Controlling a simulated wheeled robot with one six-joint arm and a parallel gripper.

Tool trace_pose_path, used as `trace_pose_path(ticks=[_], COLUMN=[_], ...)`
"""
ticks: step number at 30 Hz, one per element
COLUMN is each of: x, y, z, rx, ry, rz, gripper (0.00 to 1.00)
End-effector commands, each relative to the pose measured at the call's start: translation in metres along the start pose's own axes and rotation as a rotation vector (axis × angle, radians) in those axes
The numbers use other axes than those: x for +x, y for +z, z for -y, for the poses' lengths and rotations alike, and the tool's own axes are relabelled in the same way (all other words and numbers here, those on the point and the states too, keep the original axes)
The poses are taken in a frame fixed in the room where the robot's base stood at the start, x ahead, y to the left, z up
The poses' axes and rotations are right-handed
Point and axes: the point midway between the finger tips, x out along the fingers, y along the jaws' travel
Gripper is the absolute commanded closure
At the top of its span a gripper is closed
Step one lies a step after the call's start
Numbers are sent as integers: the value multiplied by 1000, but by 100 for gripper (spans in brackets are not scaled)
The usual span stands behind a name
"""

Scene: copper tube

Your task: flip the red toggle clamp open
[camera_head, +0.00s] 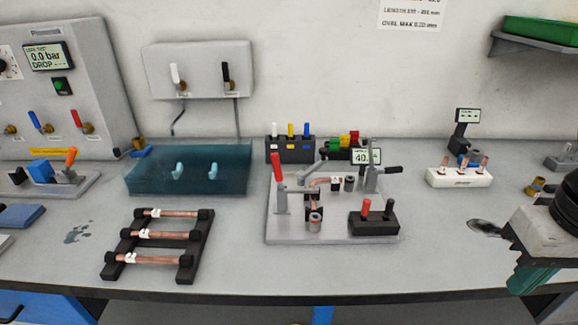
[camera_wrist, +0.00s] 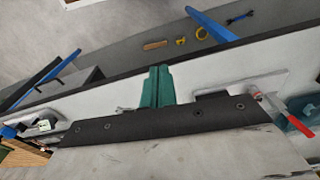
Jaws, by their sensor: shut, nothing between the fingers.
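The red toggle clamp (camera_head: 277,168) stands on the left side of a light grey fixture plate (camera_head: 285,231), its red handle pointing up and its grey arm reaching right towards a short copper tube piece (camera_head: 326,181). My gripper (camera_head: 527,280), with green fingers, is at the far right of the head view, well apart from the clamp. In the wrist view my gripper (camera_wrist: 157,88) is shut and empty. A red handle (camera_wrist: 268,102) shows at the right of that view; I cannot tell whether it is the same clamp.
A black-handled clamp (camera_head: 387,170) stands on the plate's right side, behind a black block (camera_head: 374,224) with red and black pegs. A rack (camera_head: 187,265) of copper tubes lies to the left. A white block (camera_head: 458,177) stands right. The bench between plate and gripper is mostly clear.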

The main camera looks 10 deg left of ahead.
Motion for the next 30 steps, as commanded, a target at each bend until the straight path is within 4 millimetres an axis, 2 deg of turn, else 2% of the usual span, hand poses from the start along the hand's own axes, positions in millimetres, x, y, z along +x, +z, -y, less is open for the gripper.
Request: trace_pose_path(ticks=[5, 8, 18, 21, 24, 26, 30], x=[-1, -4, -16, -26, -45, -52, -53], y=[-41, -74, -194, -225, -250, -257, -260], z=[35, 66, 188, 216, 228, 231, 231], rx=[-84, -126, -196, -188, -165, -159, -159], ry=[-62, -120, -350, -411, -460, -474, -477], rz=[39, 25, -115, -181, -264, -297, -317], gripper=[100, 100, 100, 100, 100, 100, 100])
